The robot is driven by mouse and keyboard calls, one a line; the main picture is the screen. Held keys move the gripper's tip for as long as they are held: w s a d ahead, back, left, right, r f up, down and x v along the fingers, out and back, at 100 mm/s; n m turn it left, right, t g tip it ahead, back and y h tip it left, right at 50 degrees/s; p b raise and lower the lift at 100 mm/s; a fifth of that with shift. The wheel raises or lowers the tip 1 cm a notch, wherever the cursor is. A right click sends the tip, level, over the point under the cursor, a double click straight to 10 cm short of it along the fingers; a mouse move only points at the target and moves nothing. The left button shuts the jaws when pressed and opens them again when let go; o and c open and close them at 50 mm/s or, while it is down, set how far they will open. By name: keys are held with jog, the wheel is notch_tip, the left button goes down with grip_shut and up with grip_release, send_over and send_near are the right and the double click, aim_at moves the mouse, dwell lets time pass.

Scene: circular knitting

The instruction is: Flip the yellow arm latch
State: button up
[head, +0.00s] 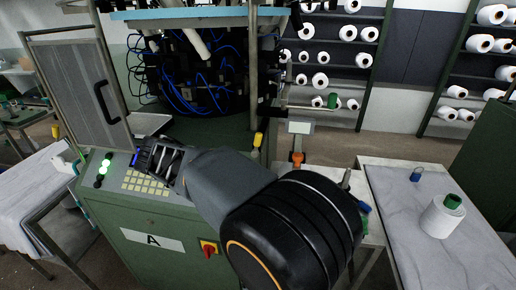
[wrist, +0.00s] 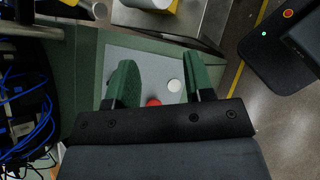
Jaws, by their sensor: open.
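A small yellow piece (head: 257,140) stands upright on the green machine near the foot of its right post. Another yellow piece (head: 55,131) is at the left, beside the mesh door. I cannot tell for certain which is the arm latch. My gripper (wrist: 158,75) is open and empty, its two green fingers wide apart above a grey panel (wrist: 145,62) with a red and a white button. In the head view it is over the machine's front control panel, apart from both yellow pieces. Part of a yellow thing (wrist: 162,5) shows at the wrist view's top edge.
The mesh door (head: 80,90) stands at the left of the machine. Blue cables (head: 205,80) hang in its middle. A small screen (head: 300,127) stands right of the post. A table (head: 440,245) at the right carries a white yarn cone (head: 440,217).

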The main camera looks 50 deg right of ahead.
aim_at(257, 145)
jog(key=w+d+r+n+g+h+b, duration=0.3)
jog(key=w+d+g+h, duration=0.2)
jog(key=w+h, duration=0.1)
jog(key=p+x, duration=0.1)
jog(key=x, duration=1.2)
jog(key=shift+r+h, duration=0.3)
jog(key=shift+r, duration=0.2)
jog(key=shift+w+d, duration=0.1)
jog(key=shift+c, duration=0.3)
grip_shut()
